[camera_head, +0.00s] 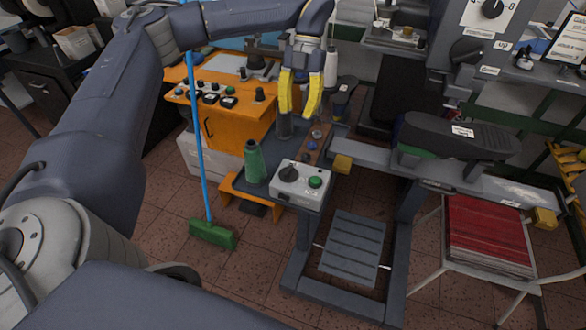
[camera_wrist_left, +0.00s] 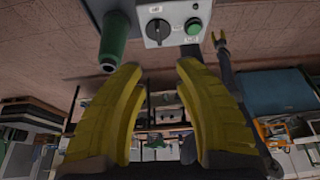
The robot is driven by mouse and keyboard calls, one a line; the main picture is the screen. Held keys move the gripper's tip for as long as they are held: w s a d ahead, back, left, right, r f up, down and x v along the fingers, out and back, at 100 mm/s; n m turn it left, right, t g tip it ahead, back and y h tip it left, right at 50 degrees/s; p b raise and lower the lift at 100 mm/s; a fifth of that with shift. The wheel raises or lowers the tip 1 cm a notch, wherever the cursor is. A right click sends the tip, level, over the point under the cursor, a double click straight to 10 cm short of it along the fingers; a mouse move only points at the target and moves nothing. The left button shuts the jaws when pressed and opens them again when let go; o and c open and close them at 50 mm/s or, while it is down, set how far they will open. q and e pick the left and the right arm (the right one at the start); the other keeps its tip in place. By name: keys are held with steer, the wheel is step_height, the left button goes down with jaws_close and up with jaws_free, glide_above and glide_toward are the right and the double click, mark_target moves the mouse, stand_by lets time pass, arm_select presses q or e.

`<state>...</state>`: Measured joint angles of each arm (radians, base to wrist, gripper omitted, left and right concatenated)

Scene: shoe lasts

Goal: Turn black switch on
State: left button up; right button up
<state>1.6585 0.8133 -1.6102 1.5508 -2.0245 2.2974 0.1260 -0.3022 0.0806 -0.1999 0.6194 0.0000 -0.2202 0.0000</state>
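The black switch (camera_head: 290,174) is a round knob on the top of a pale grey control box (camera_head: 300,196), beside a green button (camera_head: 315,182). In the left wrist view the black switch (camera_wrist_left: 158,30) lies ahead of the gap between the fingers, with the green button (camera_wrist_left: 193,26) to its right. My left gripper (camera_head: 298,110), with yellow fingers, is open and empty. It hangs above and behind the box, apart from the switch. The fingers also show in the left wrist view (camera_wrist_left: 160,68). The knob's exact setting is too small to tell.
A blue-handled broom (camera_head: 212,234) stands to the left. A black shoe last (camera_head: 455,135) is on the machine at right.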

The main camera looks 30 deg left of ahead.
mark_target(288, 169)
arm_select(q)
steer(key=x, duration=1.7)
steer(key=shift+s+a+f, duration=0.1)
steer(key=shift+a, duration=0.05)
jaws_close()
